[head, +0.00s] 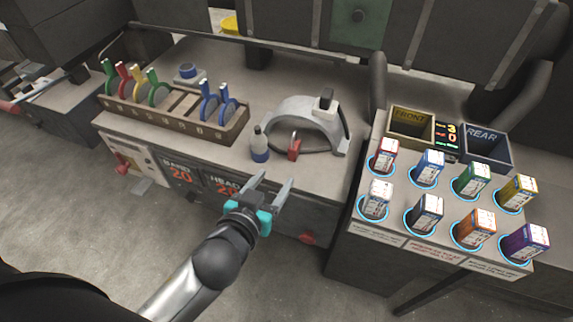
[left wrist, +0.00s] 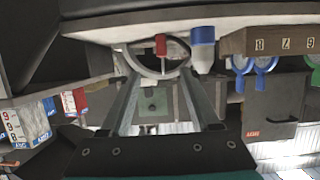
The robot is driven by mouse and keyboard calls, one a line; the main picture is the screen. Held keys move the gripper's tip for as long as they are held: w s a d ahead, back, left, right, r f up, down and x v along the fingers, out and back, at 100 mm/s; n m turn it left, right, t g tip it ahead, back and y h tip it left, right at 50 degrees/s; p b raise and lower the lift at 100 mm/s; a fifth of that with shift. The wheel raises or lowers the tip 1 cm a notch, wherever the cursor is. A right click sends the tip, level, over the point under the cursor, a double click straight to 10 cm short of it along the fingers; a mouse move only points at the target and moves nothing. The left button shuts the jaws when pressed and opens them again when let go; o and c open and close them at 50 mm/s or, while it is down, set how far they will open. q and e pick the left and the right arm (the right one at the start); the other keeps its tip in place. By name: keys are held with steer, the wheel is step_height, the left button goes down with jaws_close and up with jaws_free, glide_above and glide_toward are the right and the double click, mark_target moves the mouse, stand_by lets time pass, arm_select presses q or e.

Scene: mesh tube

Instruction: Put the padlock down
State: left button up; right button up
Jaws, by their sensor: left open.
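The red padlock (head: 294,149) rests on the bench top (head: 330,175), with its grey shackle upward, just in front of the pale arched device (head: 305,118). In the left wrist view the padlock (left wrist: 160,45) appears upside down beyond the fingers, apart from them. My left gripper (head: 270,182) is open and empty, in front of the bench's front edge and nearer to me than the padlock. Its two spread fingers also show in the left wrist view (left wrist: 161,82). My right gripper is not in view.
A blue-and-white bottle (head: 260,147) stands left of the padlock. At right, a stand (head: 375,225) holds several coloured boxes and two bins, FRONT (head: 408,128) and REAR (head: 484,145).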

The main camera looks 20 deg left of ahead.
mark_target(292, 151)
arm_select(q)
steer(key=b+x, duration=0.1)
steer(key=x, duration=0.8)
steer(key=shift+a, duration=0.1)
steer(key=shift+w+f, duration=0.2)
steer(key=shift+w, duration=0.45)
steer(key=shift+r+b+x, duration=0.15)
steer(key=shift+b+x, duration=0.25)
steer(key=shift+x, duration=0.85)
steer(key=shift+r+b+x, duration=0.1)
steer(key=shift+b+x, duration=0.25)
steer(key=shift+x, duration=0.95)
steer(key=shift+w, duration=0.1)
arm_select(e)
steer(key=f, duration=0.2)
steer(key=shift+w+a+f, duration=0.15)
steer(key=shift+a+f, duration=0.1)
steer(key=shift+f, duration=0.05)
arm_select(q)
jaws_close()
